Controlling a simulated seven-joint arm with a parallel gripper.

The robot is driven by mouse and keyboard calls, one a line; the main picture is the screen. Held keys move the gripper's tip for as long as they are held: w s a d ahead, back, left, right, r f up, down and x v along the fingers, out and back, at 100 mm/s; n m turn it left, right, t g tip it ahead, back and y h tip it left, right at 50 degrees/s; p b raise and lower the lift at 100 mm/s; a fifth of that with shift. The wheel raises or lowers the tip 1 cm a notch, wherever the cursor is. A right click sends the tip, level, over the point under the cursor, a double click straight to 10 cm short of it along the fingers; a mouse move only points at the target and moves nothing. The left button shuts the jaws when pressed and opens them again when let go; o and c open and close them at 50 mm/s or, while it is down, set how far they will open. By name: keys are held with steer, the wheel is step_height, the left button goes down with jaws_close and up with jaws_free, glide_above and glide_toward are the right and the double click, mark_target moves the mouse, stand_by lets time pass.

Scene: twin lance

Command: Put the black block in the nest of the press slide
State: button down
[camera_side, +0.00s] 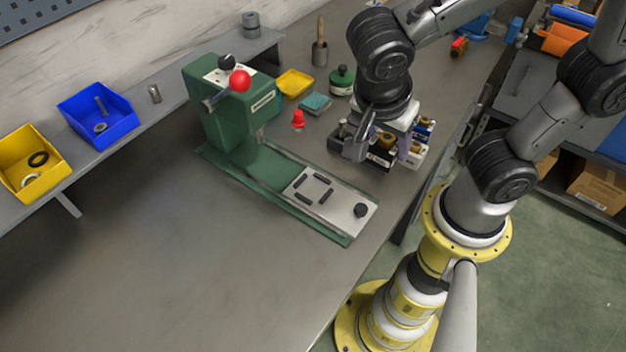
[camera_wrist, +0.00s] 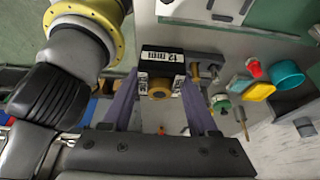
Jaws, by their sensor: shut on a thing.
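My gripper (camera_side: 372,146) is shut on the black block (camera_wrist: 175,52), which has a white "12 mm" label and a brass knob. The black block also shows in the side view (camera_side: 379,162), partly covered by the fingers. It is among other blocks at the table's right side; whether it touches the surface I cannot tell. The green press (camera_side: 228,115) stands to the left. Its slide (camera_side: 335,208) is a pale plate with a black knob at its near end. The nest (camera_side: 314,188) on it is a square framed by short dark bars, and it is empty.
Other blocks with brass knobs, one white-sided (camera_side: 417,158) and one grey (camera_wrist: 205,62), stand close to my gripper. A red piece (camera_side: 298,120), teal pad (camera_side: 315,103), yellow tray (camera_side: 294,83) and green jar (camera_side: 342,80) lie behind the slide. The front left table is clear.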

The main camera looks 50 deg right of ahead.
steer(key=w+a+f, duration=0.1)
steer(key=w+f, duration=0.1)
steer(key=w, duration=0.1)
steer(key=w+a+f, duration=0.1)
steer(key=w+f, duration=0.2)
steer(key=w+a+f, duration=0.2)
steer(key=w, duration=0.2)
steer(key=shift+f, duration=0.3)
steer(key=shift+w+a+f, duration=0.2)
steer(key=shift+w+f, duration=0.25)
steer(key=shift+f, duration=1.75)
steer(key=shift+f, duration=0.1)
